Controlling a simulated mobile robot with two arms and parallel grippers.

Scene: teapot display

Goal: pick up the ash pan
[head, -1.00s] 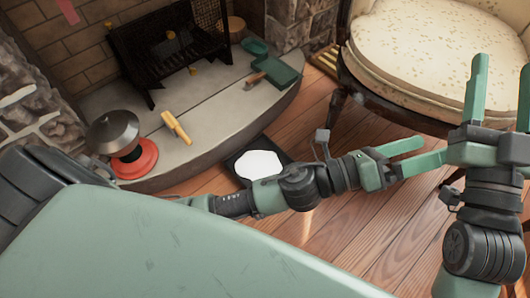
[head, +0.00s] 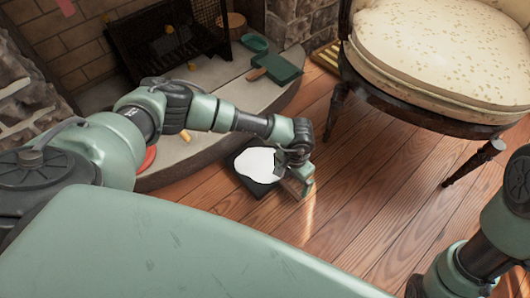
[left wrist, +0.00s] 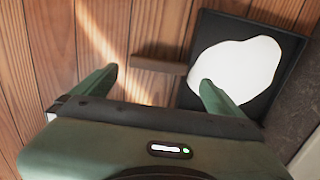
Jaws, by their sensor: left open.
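The ash pan is a black square tray (head: 262,191) holding a white heap, flat on the wooden floor in front of the hearth. In the left wrist view the pan (left wrist: 285,98) is at the upper right, its short wooden handle (left wrist: 155,64) pointing left. My left gripper (head: 303,188) is over the handle side of the pan in the head view and hides part of it. In the left wrist view the gripper (left wrist: 158,88) is open, with the handle showing in the gap just beyond the fingertips. I see no hold on it. My right gripper is out of view.
The raised stone hearth (head: 230,98) with a black grate (head: 165,40) lies behind the pan. A green pan-like tool (head: 280,67) rests on it. A cushioned chair (head: 430,60) stands at the right. Bare floor (head: 370,210) lies right of the pan.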

